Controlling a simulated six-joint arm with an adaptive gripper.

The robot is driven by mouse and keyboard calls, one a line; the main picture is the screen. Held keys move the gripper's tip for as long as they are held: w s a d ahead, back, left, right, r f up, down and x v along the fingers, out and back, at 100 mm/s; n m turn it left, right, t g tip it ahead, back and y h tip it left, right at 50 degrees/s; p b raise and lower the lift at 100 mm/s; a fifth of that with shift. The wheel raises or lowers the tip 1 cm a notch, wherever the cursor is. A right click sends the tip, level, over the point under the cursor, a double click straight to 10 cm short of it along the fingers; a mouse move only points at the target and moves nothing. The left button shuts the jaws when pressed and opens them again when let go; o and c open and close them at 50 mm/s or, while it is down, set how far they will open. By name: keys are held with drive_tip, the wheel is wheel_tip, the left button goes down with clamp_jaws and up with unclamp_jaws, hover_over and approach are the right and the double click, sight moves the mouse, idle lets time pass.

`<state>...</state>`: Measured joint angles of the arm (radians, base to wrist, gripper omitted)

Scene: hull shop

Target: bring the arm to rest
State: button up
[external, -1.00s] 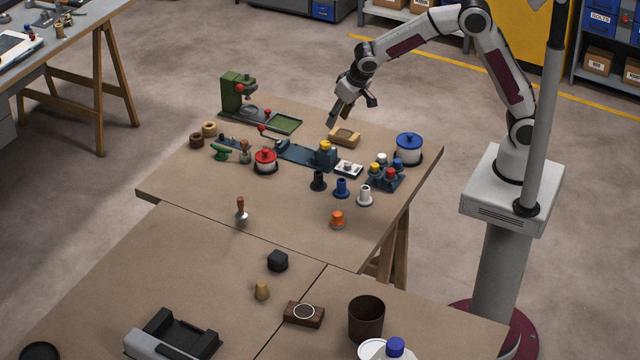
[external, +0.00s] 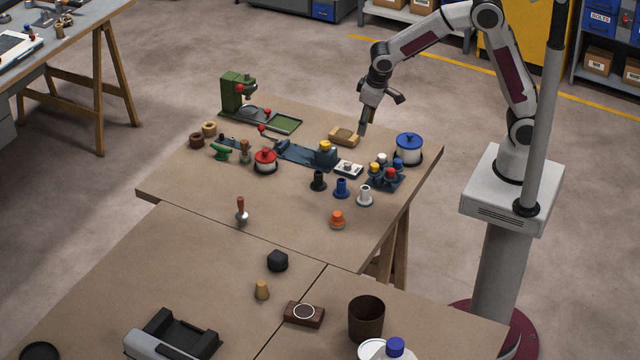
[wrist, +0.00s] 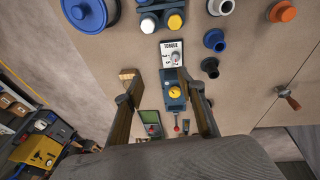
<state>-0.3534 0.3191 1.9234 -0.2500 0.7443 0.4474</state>
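My gripper (external: 363,128) hangs over the back right of the far table, above and beside a wooden block (external: 343,137), with its fingers pointing down. In the wrist view my gripper (wrist: 158,85) shows two fingers standing well apart with nothing held between them. The table top and its small fixtures show through the gap. In the external view the fingers overlap the table behind them, so their exact height is hard to tell.
A blue-lidded pot (external: 408,150) stands right of my gripper. A plug rack (external: 384,178), a torque unit (external: 348,169) and a red-lidded pot (external: 265,162) are in front. A green press (external: 232,94) stands back left. Open floor lies behind the table.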

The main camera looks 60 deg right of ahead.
drive_tip(key=s+d+r+t, duration=0.1)
drive_tip(key=s+d+r, duration=0.3)
drive_tip(key=s, duration=0.4)
drive_tip(key=s+d+r+t, duration=0.1)
drive_tip(key=s+d+r, duration=0.3)
drive_tip(key=s, duration=0.5)
drive_tip(key=s+d+r+t+y, duration=0.1)
drive_tip(key=s+d+r, duration=0.3)
drive_tip(key=s, duration=0.4)
drive_tip(key=shift+s+d+r+m, duration=0.2)
drive_tip(key=shift+d+r+m, duration=0.2)
drive_tip(key=shift+r, duration=0.25)
